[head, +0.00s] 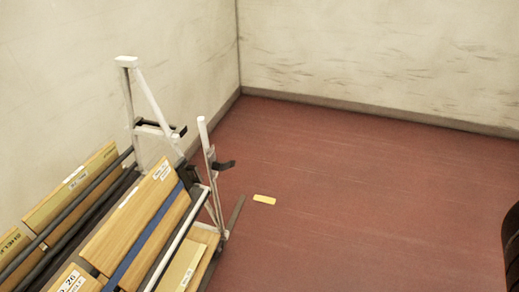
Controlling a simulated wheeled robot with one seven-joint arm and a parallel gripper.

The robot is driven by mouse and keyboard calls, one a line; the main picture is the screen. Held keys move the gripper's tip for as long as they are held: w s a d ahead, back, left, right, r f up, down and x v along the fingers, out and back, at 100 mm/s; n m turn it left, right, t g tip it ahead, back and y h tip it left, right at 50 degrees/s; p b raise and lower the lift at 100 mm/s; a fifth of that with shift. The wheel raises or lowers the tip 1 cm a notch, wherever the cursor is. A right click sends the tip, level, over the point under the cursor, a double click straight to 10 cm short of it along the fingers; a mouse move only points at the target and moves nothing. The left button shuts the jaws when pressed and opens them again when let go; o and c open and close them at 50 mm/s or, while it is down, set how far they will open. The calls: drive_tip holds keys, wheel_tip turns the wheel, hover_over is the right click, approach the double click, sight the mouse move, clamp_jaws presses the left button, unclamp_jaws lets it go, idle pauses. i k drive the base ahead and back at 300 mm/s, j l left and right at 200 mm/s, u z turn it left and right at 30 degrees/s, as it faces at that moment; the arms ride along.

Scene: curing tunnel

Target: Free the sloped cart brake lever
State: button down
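A sloped cart (171,257) with a white and dark frame stands at the lower left in the head view, close to the left wall. It carries tilted wooden boards (132,222). A white upright lever (207,140) rises at the cart's near right end, with a short black piece (223,165) beside it. I cannot tell for certain whether this is the brake lever. Another black piece (179,131) sits on a bar of the taller white frame (127,75). My gripper is not in view.
Scuffed pale walls meet in a corner behind the cart. A small yellow piece (264,199) lies on the red floor (370,200) right of the cart, near a grey strip (236,213). A dark rounded object (512,245) shows at the right edge. The floor between is clear.

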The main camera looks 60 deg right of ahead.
sight(218, 167)
drive_tip(key=z, duration=0.75)
drive_tip(key=i+l+z, duration=0.15)
drive_tip(key=i+z, duration=0.25)
drive_tip(key=i, duration=0.15)
